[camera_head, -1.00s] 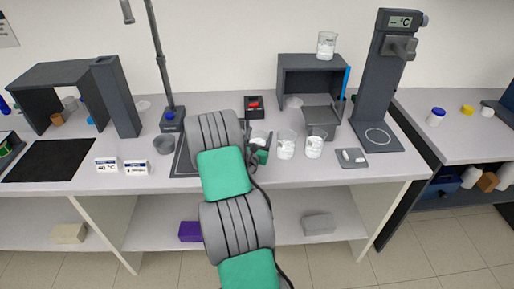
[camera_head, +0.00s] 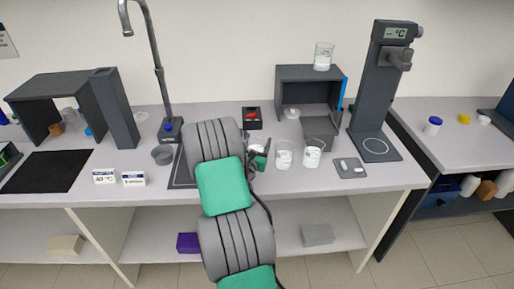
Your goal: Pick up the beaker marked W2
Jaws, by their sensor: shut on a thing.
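My gripper (camera_head: 259,160) is partly hidden behind my own arm, at the middle of the bench. It is shut on a clear beaker (camera_head: 257,147) with pale contents, which shows only in part above the fingers. Two more clear beakers with white contents stand just right of it, a nearer one (camera_head: 284,155) and another (camera_head: 312,153). A fourth beaker (camera_head: 323,57) stands on top of the dark box. The markings on the beakers are too small to read, so I cannot tell which is W2.
A dark open box (camera_head: 308,73) stands behind the beakers, with a tall dark stand (camera_head: 380,95) to its right. A grey pad (camera_head: 350,168) with small white pieces lies at right. A tap (camera_head: 157,75), a grey cup (camera_head: 162,155) and two label cards (camera_head: 104,177) are at left.

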